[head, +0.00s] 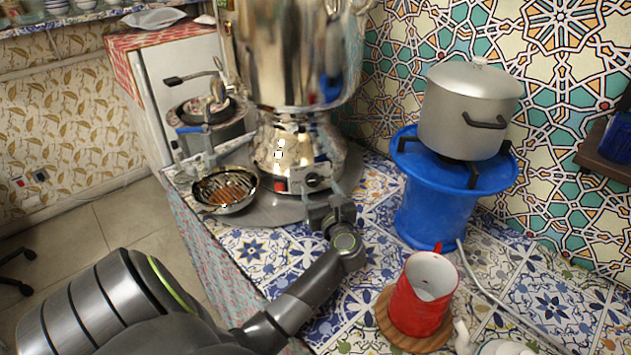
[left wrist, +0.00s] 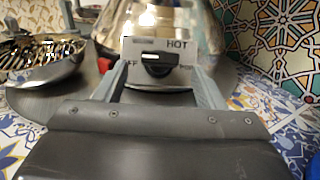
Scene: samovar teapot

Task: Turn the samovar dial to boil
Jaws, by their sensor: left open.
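The shiny samovar (head: 290,50) stands at the back of the tiled counter. Its dial (head: 314,180) is a small dark knob on a pale panel low on its base. In the left wrist view the dial (left wrist: 155,65) sits below the word HOT, with OFF at its left. A label at its right is too blurred to read surely. The knob's grip looks roughly level; its exact setting is unclear. My left gripper (head: 321,194) is open in front of the panel. Its fingers (left wrist: 157,80) flank the dial with visible space on both sides. My right gripper is out of view.
A metal bowl with a strainer (head: 224,190) stands just left of the samovar base. A red switch (head: 280,185) is left of the dial. A blue stand (head: 432,212) with a grey pot (head: 466,108) and a red mug (head: 420,290) are to the right.

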